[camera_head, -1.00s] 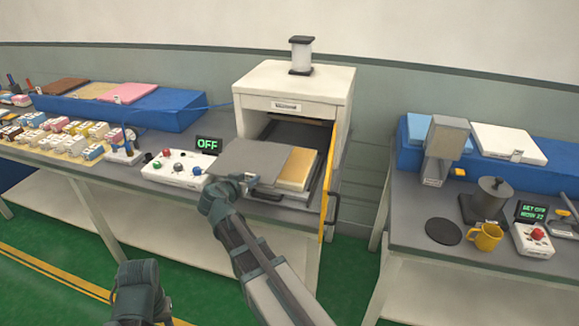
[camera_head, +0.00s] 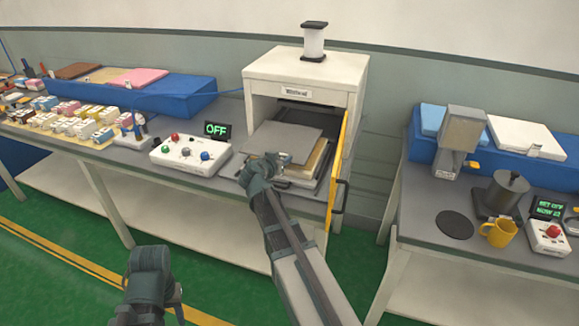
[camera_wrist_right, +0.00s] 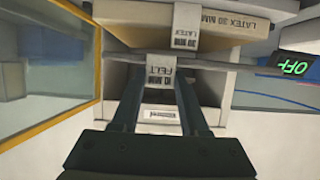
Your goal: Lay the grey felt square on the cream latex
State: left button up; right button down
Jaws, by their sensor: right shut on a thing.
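The grey felt square (camera_head: 283,138) is held level at its front edge by my right gripper (camera_head: 268,164). In the right wrist view my right gripper (camera_wrist_right: 160,82) is shut on the felt's labelled edge (camera_wrist_right: 225,69). The cream latex (camera_head: 314,160), labelled 30 mm, lies on the pulled-out tray (camera_head: 327,173) of the white press. The felt is over much of the latex, whose right side shows. The latex (camera_wrist_right: 225,38) appears close beside the felt in the wrist view; contact cannot be told. My left arm end (camera_head: 150,272) hangs low, its jaws unclear.
The white press (camera_head: 307,72) has its yellow-edged door (camera_head: 342,160) open at the right. A control box (camera_head: 185,152) and an OFF display (camera_head: 216,130) stand left. A right-hand bench holds a yellow mug (camera_head: 498,232).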

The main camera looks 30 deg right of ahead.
aim_at(295, 153)
jog(key=shift+s+d+f, duration=0.1)
jog(key=shift+d, duration=0.95)
jog(key=shift+s+d+f, duration=0.1)
jog(key=shift+d, duration=0.45)
notch_tip(295, 153, down, 4)
jog(key=b, duration=0.3)
jog(key=shift+a+r+b, duration=0.1)
jog(key=shift+r+b, duration=0.15)
jog(key=shift+b, duration=0.1)
jog(key=shift+f, duration=0.1)
jog(key=c, duration=0.7)
grip_release()
